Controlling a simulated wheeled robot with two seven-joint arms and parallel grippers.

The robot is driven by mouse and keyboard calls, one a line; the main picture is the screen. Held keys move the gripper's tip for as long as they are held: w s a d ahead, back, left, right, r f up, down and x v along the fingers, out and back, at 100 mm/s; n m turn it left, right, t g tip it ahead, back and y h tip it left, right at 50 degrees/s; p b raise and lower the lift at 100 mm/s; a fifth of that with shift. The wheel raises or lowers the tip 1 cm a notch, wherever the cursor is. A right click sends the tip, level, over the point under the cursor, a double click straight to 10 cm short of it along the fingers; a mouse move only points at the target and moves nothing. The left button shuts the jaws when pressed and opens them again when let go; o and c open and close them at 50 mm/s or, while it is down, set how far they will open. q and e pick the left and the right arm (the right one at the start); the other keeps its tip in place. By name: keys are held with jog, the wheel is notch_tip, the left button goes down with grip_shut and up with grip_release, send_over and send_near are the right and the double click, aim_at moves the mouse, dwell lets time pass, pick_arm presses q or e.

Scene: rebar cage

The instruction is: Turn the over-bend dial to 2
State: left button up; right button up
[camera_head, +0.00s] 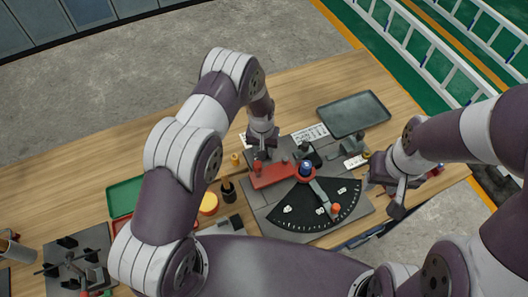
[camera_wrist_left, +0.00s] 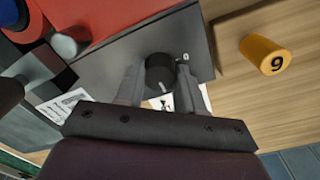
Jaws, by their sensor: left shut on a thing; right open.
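The over-bend dial, a black round knob with a pale pointer line (camera_wrist_left: 159,69), sits on the grey bender plate (camera_wrist_left: 105,62) in the left wrist view. A white 0 is printed beside it; other marks are mostly hidden by the fingers. My left gripper (camera_wrist_left: 163,88) is shut on the dial, one finger on each side. In the head view my left gripper (camera_head: 263,152) reaches down at the plate's back left corner, and the dial is hidden. My right gripper (camera_head: 393,196) is open and empty, right of the bender.
The bender has a red block (camera_head: 274,175), a black fan-shaped scale (camera_head: 306,216) and a lever with an orange knob (camera_head: 336,208). A yellow piece marked 9 (camera_wrist_left: 265,55) stands near the dial. A dark tray (camera_head: 354,114) lies at the back right, a green tray (camera_head: 124,196) at the left.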

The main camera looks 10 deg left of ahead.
pick_arm(q)
jog(key=n+b, duration=0.1)
jog(key=n, duration=0.2)
jog(key=shift+n+b, duration=0.65)
jog(key=shift+n, duration=0.65)
jog(key=o, duration=1)
jog(key=shift+o, duration=0.2)
jog(key=shift+r, duration=0.1)
jog(key=shift+r, duration=0.3)
notch_tip(320, 180, up, 12)
jog(key=b, duration=0.3)
jog(key=shift+s+a, duration=0.15)
jog(key=shift+a, duration=0.05)
